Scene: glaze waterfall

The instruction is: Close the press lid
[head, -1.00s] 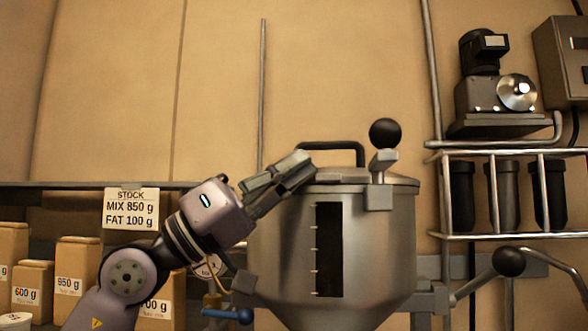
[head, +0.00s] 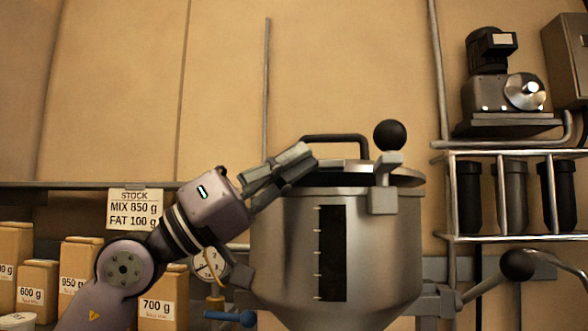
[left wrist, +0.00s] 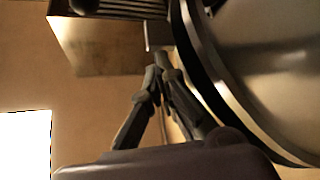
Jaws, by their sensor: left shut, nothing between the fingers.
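The press is a grey metal hopper (head: 285,240) with a dark level window. Its round lid (head: 408,177) lies over the mouth with a dark gap beneath part of it, so it looks slightly raised or tilted. A dark bar handle (head: 335,138) stands behind the lid. A black ball knob (head: 390,135) rises on a bracket at the front right of the rim. My left gripper (head: 311,153) is shut and empty at the lid's upper left; contact is unclear. In the left wrist view, its fingers (left wrist: 160,78) are beside a large round metal edge (left wrist: 205,70). My right gripper is not visible.
Labelled boxes (head: 78,263) and a stock sign (head: 134,209) are at the left. A gauge (head: 208,263) and blue-handled valve (head: 230,317) sit by the hopper's left side. A rack of dark cylinders (head: 510,195) and a motor unit (head: 503,90) are at the right.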

